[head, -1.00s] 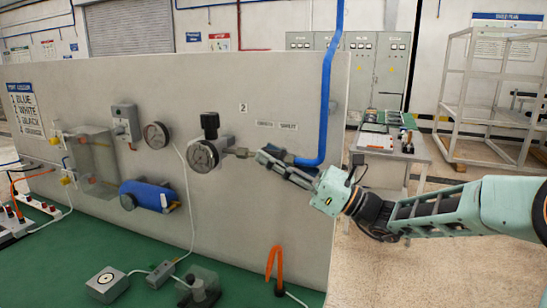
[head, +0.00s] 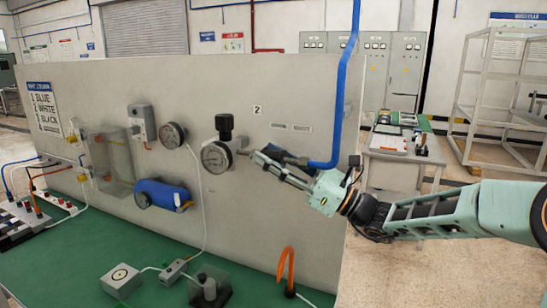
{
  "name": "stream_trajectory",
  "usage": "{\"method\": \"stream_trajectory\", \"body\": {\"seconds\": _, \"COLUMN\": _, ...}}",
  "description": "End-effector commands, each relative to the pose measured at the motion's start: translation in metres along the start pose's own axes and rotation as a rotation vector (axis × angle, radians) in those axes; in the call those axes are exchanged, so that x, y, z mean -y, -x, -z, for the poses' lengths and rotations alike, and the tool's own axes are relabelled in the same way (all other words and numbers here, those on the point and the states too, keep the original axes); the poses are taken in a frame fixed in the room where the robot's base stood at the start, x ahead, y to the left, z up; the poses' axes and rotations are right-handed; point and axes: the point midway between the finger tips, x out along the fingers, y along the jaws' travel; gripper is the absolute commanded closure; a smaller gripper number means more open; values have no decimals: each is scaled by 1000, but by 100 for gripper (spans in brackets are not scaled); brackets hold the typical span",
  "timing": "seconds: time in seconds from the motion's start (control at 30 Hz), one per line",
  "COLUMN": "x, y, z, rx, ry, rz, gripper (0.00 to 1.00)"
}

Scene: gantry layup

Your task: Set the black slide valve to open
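My gripper (head: 262,160) reaches in from the right at the upright grey panel, just right of a round pressure gauge (head: 216,157) with a black knob above it. A dark part (head: 294,159), likely the black slide valve, shows behind and beside my fingers, in line with the end of the blue hose (head: 325,164). My fingers cover much of this area, so the valve's slide and its position are hidden. I cannot tell whether my fingers touch the valve or how far apart they are.
The grey panel (head: 95,85) also carries a second gauge (head: 173,135), a blue cylinder (head: 160,194) and a clear box. An orange hose loop (head: 287,266) rises from the green bench top (head: 75,262). A side table (head: 398,155) stands behind on the right.

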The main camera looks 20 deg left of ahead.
Motion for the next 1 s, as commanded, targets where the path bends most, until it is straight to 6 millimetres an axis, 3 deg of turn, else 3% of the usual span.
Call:
{"method": "stream_trajectory", "body": {"seconds": 0.27, "x": 2, "y": 14, "z": 0, "rx": -1, "ry": 0, "rz": 4, "gripper": 59}}
{"method": "stream_trajectory", "body": {"seconds": 0.7, "x": 1, "y": 101, "z": 0, "rx": 0, "ry": 0, "rz": 3, "gripper": 59}}
{"method": "stream_trajectory", "body": {"seconds": 1.0, "x": 0, "y": 121, "z": 0, "rx": 0, "ry": 0, "rz": 0, "gripper": 59}}
